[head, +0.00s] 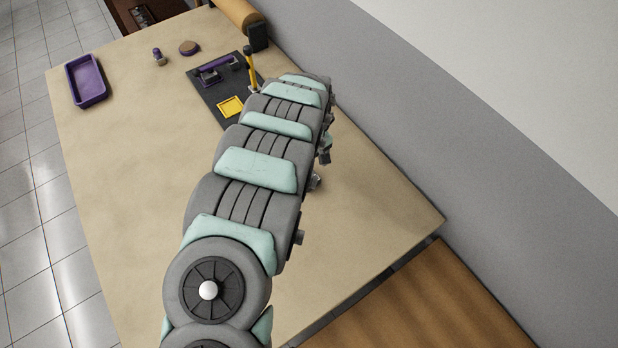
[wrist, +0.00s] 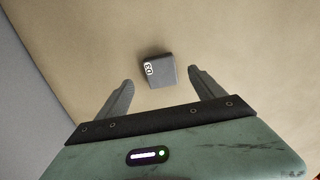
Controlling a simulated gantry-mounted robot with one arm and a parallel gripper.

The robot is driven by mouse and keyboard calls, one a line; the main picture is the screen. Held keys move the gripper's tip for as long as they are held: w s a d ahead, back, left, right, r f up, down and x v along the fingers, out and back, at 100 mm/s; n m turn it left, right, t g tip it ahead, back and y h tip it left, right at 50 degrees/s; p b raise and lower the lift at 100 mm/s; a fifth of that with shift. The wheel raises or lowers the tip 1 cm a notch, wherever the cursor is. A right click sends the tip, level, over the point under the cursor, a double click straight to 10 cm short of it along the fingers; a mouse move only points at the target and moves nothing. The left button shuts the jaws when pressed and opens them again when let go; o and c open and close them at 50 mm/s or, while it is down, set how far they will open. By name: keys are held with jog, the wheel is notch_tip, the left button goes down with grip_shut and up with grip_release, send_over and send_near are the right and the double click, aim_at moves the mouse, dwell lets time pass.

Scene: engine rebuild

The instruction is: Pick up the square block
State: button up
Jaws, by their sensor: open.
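A dark grey, roughly square block (wrist: 162,72) with white marking on its left side lies on the tan surface (wrist: 240,50) in the wrist view. My gripper (wrist: 160,80) is open, with one finger to the left of the block and one to the right. The block sits around the level of the fingertips, with visible gaps on both sides. I cannot tell how high the fingers are above the surface. In the head view my arm covers the gripper, and I cannot make out the block there.
In the head view, a purple tray (head: 87,93) stands at the table's left edge. A small purple piece (head: 158,56) and a brown disc (head: 189,48) lie nearby. A dark mat (head: 206,88) holds a purple part (head: 217,67) and a yellow square (head: 231,106). The table's left-front area is clear.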

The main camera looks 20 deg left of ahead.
jog(key=shift+w+a+f+b, duration=0.1)
jog(key=shift+a+f+b, duration=0.1)
jog(key=shift+f, duration=1.35)
jog(key=shift+a+f+b, duration=0.1)
jog(key=shift+a+f, duration=0.05)
jog(key=shift+f, duration=1.35)
grip_shut()
jog(key=shift+r, duration=0.15)
